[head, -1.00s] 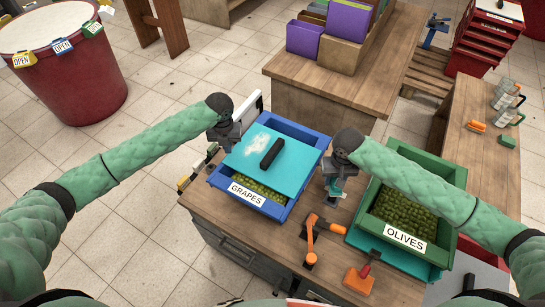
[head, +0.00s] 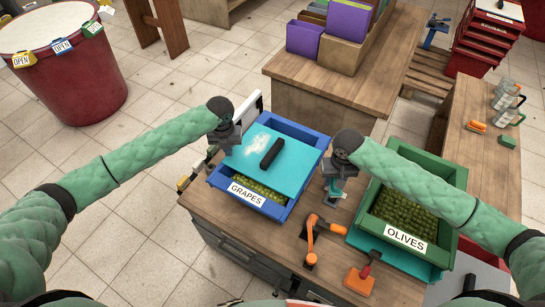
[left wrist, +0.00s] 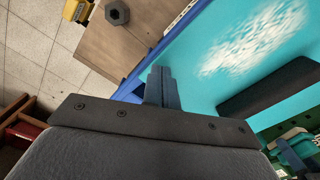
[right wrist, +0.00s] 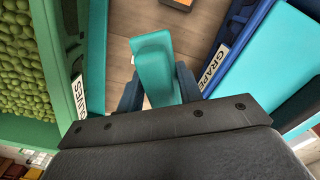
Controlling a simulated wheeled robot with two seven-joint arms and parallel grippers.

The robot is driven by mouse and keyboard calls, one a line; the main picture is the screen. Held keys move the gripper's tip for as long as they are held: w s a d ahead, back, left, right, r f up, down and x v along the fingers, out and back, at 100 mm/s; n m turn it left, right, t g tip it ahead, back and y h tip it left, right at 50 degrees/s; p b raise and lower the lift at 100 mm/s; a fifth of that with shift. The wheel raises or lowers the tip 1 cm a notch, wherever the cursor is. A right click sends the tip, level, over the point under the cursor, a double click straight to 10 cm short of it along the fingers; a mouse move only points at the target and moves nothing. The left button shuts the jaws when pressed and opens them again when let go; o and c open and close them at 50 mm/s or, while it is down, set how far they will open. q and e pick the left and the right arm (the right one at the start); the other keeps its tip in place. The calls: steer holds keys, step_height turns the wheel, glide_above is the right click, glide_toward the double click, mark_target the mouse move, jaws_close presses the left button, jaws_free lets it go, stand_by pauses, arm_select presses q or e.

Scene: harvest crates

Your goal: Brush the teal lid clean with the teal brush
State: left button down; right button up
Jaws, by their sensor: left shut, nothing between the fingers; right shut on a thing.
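The teal lid (head: 285,173) with its black handle (head: 271,153) lies askew on the blue grapes crate (head: 314,150), leaving grapes bare at the near side. A white powdery patch (head: 257,144) marks the lid's far left part; it also shows in the left wrist view (left wrist: 255,38). My left gripper (left wrist: 160,80) is shut and empty at the lid's left edge. My right gripper (head: 333,182) is shut on the teal brush (right wrist: 155,65), between the two crates. The brush handle shows between the fingers; its bristles are hard to make out.
The green olives crate (head: 450,195) stands on the right over a teal sheet (head: 362,240). An orange-handled tool (head: 311,240) and an orange scraper-like tool (head: 360,279) lie at the table's front. Some bare wood (head: 275,235) lies before the grapes crate.

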arm_select(q)
steer(key=shift+f, duration=0.5)
arm_select(e)
steer(key=shift+f, duration=0.15)
arm_select(q)
steer(key=shift+r, duration=0.1)
